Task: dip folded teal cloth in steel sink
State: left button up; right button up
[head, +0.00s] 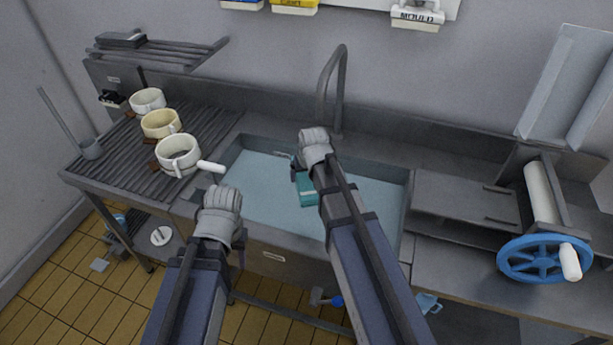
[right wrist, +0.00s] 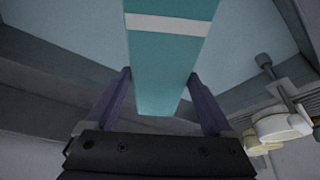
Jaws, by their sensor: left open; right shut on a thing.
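The folded teal cloth (head: 307,188) shows partly behind my right arm, over the pale blue water in the steel sink (head: 408,200). My right gripper (head: 296,172) is shut on it inside the sink's outline. In the right wrist view the cloth (right wrist: 165,60), with a white stripe, lies between the two fingers of the gripper (right wrist: 160,100). I cannot tell whether the cloth touches the water. My left gripper (head: 239,250) is open near the sink's front edge; its fingers are mostly hidden behind its wrist.
Several mugs, one cream (head: 161,124), stand on the ribbed drainboard (head: 205,122) at left. A tall faucet (head: 338,85) rises behind the sink. A roller with a blue handwheel (head: 545,258) stands on the right counter. A wall rack (head: 165,53) hangs at upper left.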

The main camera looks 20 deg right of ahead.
notch_tip(320, 180, down, 19)
jog(key=b, duration=1.8)
jog(key=shift+b, duration=0.3)
jog(key=shift+s+d+r, duration=0.1)
jog(key=shift+d+r, duration=0.05)
jog(key=shift+d, duration=0.05)
jog(key=shift+s+d, duration=0.25)
jog(key=shift+d, duration=0.1)
notch_tip(320, 180, up, 18)
jog(key=p, duration=1.8)
